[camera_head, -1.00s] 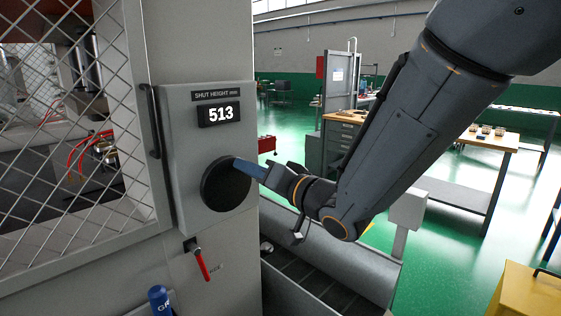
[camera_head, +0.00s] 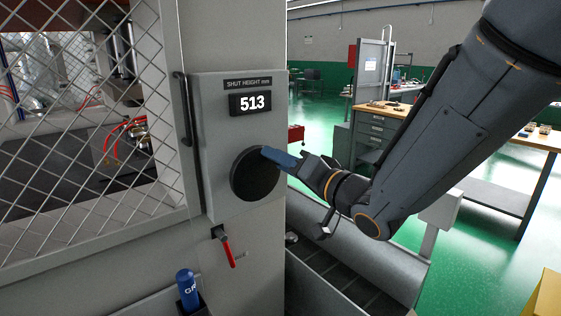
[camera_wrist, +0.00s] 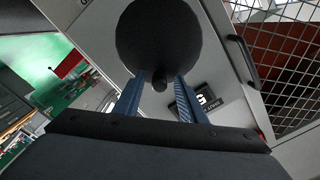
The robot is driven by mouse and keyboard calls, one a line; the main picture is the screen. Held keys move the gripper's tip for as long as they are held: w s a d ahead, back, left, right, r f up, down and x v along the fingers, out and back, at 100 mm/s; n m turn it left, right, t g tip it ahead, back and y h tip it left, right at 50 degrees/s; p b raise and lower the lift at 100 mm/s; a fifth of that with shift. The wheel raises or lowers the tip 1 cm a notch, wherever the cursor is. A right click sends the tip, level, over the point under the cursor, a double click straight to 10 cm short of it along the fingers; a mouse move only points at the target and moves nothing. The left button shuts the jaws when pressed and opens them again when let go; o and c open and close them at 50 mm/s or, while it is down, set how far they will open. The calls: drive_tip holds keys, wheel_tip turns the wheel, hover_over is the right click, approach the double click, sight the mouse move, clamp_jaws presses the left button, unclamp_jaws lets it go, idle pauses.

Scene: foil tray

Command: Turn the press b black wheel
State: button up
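The black wheel (camera_head: 253,180) is a round disc on the grey panel of the press, below a display (camera_head: 252,103) that reads 513. In the wrist view the wheel (camera_wrist: 158,35) fills the top middle, with a short dark knob (camera_wrist: 160,85) at its lower rim. My gripper (camera_head: 268,153) reaches in from the right, with its blue fingers at the wheel's upper right edge. In the wrist view my gripper (camera_wrist: 162,76) is open, one finger on each side of the knob, with gaps visible. Contact with the wheel face cannot be told.
A vertical black handle (camera_head: 186,110) and a mesh guard (camera_head: 95,150) stand left of the panel. A red lever (camera_head: 228,250) and a blue-capped item (camera_head: 187,290) are below it. A grey chute (camera_head: 345,262) lies below my arm. A workbench (camera_head: 372,130) stands behind.

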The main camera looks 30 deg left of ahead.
drive_tip(key=shift+d, duration=0.15)
drive_tip(key=b+v, duration=0.2)
drive_tip(key=v, duration=0.5)
drive_tip(key=shift+d, duration=0.25)
drive_tip(key=shift+f, duration=0.1)
drive_tip(key=w+d+f+m+t+h, duration=0.1)
drive_tip(key=w+d+f+h, duration=0.35)
drive_tip(key=d, duration=0.35)
drive_tip(key=w+d+f+m+t+h, duration=0.25)
drive_tip(key=d+f+h, duration=0.2)
drive_tip(key=d, duration=0.45)
drive_tip(key=w+d+f+m+t+h, duration=0.1)
drive_tip(key=w+d+f+h, duration=0.2)
drive_tip(key=w+d+f, duration=0.4)
drive_tip(key=s+d+f+g+h, duration=0.2)
drive_tip(key=s+d+f, duration=0.15)
drive_tip(key=d, duration=0.45)
drive_tip(key=s+d+f+g+h, duration=0.2)
drive_tip(key=s+d, duration=0.3)
drive_tip(key=d, duration=0.3)
drive_tip(key=s+d+f+m+g+h, duration=0.1)
drive_tip(key=s+d+g, duration=0.4)
drive_tip(key=s, duration=0.6)
drive_tip(key=shift+s+d+f, duration=0.2)
drive_tip(key=shift+d+f, duration=0.5)
